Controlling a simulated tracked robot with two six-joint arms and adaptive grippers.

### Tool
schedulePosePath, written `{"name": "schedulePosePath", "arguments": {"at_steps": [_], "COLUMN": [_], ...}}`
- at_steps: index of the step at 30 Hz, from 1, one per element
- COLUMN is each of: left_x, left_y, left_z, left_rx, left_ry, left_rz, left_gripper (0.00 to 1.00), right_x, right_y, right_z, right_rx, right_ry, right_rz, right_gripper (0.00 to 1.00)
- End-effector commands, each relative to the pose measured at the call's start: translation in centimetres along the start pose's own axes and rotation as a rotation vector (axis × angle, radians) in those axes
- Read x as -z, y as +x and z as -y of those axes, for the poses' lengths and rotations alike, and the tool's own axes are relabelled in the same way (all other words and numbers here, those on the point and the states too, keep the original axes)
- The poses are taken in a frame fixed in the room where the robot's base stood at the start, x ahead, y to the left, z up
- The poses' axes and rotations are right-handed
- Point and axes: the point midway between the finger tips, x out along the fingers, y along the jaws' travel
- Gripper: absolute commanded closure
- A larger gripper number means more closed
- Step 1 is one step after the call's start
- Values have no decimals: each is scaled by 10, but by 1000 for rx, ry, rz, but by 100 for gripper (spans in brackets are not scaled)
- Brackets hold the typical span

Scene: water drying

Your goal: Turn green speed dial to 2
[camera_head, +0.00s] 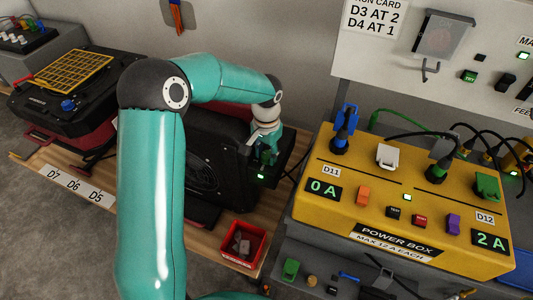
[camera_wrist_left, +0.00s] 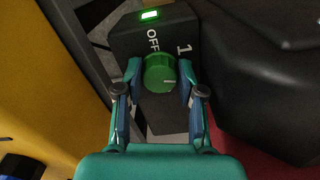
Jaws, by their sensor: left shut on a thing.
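The green speed dial (camera_wrist_left: 160,73) is a round knob on a dark control housing (camera_wrist_left: 158,38) in the left wrist view. The labels OFF and 1 show beside it, and a lit green lamp (camera_wrist_left: 150,15) is at the top. The pale pointer mark on the knob points to the right in that view. A label 2 is not visible. My left gripper (camera_wrist_left: 160,85) is shut on the dial, with one finger on each side. In the head view my left gripper (camera_head: 264,146) is at the end of the black machine and mostly covers the dial. My right gripper is not in view.
The black drying machine (camera_head: 205,160) stands on a wooden bench. A yellow power box (camera_head: 345,225) with plugs and cables is close on the right. A red bin (camera_head: 243,243) sits at the bench's front. Another black machine (camera_head: 70,85) stands at the left.

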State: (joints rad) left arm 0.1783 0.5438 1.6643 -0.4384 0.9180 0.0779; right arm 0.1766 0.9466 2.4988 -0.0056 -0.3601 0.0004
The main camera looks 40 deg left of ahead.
Motion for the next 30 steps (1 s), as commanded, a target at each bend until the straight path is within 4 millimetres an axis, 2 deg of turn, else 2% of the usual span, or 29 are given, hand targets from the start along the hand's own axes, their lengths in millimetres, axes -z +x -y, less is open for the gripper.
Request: {"name": "schedulePosePath", "arguments": {"at_steps": [15,16,20,30], "left_x": [2,2,1,0], "left_y": [-2,-2,-1,-2], "left_z": [0,0,0,1], "left_rx": [1,1,1,2], "left_ry": [25,25,25,24], "left_rz": [-6,-6,-4,-1], "left_gripper": [96,60,38,36], "right_x": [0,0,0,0], "right_y": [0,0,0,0], "right_z": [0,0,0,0], "right_rx": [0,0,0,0], "right_ry": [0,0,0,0], "right_rz": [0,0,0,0], "right_gripper": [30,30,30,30]}}
